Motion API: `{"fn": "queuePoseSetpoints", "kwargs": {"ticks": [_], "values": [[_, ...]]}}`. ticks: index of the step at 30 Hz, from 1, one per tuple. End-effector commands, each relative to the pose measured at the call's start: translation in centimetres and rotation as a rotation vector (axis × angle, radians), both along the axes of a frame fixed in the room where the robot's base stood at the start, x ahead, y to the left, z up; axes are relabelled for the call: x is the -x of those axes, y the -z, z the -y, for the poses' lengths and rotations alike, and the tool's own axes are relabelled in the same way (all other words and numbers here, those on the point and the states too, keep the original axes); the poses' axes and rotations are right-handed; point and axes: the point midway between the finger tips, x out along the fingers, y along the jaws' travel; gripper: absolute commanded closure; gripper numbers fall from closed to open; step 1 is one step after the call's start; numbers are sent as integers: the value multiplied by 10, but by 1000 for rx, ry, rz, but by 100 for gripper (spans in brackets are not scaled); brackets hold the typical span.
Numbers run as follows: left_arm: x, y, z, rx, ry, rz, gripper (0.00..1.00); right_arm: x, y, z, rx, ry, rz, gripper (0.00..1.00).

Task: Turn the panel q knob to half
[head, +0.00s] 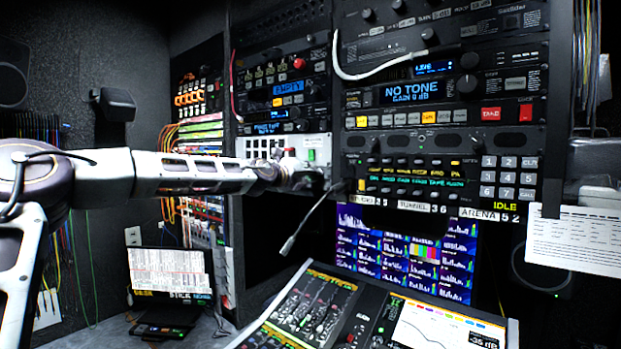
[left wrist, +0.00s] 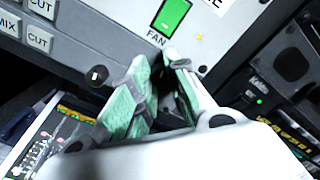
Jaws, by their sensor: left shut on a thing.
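My left gripper (head: 308,181) reaches in from the left at the lower edge of the light grey panel (head: 322,147). In the left wrist view its two green-padded fingers (left wrist: 163,72) are closed in at the panel face, just below the lit green FAN switch (left wrist: 171,17). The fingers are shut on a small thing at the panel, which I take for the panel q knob. They hide it, so its pointer and angle cannot be read. My right gripper is not in view.
A small dark control (left wrist: 97,75) sits left of the fingers, below the CUT buttons (left wrist: 39,39).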

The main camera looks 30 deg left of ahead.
Motion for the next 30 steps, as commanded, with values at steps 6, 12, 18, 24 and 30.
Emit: {"fn": "queuePoseSetpoints", "kwargs": {"ticks": [6,12,18,24,30], "values": [[0,4,0,-152,0,9,100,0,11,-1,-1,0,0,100],[0,4,1,-234,2,14,100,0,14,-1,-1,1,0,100],[0,4,1,-262,2,15,100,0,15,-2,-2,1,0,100],[0,4,1,-264,3,14,100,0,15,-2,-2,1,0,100],[0,4,1,-263,4,13,74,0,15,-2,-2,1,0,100]]}}
